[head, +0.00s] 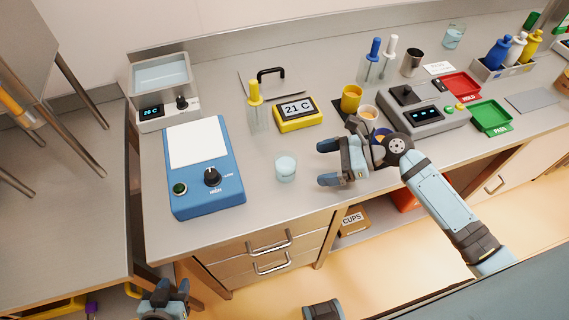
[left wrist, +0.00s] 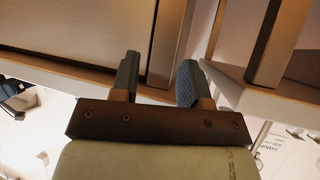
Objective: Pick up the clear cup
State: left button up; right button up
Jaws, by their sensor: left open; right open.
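A clear cup (head: 286,167) with pale bluish contents stands upright on the grey bench, right of the blue device. A similar clear container (head: 453,36) stands far back on the right. My right gripper (head: 326,163) is open and empty, its fingers pointing left toward the nearer cup, with a small gap between them and the cup. My left gripper (head: 174,284) is low at the bottom edge, in front of the bench and far from the cup. In the left wrist view the left gripper (left wrist: 158,80) is open and empty, near cabinet panels.
The blue device (head: 205,190) with knobs is left of the cup. A yellow 21 C display (head: 298,114) and a yellow-topped bottle (head: 256,108) stand behind it. A yellow cup (head: 351,98) and grey control box (head: 425,110) are beyond my right gripper. Bench in front of the cup is clear.

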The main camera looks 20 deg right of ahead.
jog(key=x, duration=0.9)
jog(key=shift+w+a+f+p, duration=0.15)
jog(key=shift+w+a+p, duration=0.1)
jog(key=shift+p, duration=0.15)
jog(key=shift+d, duration=0.1)
jog(key=c, duration=1.1)
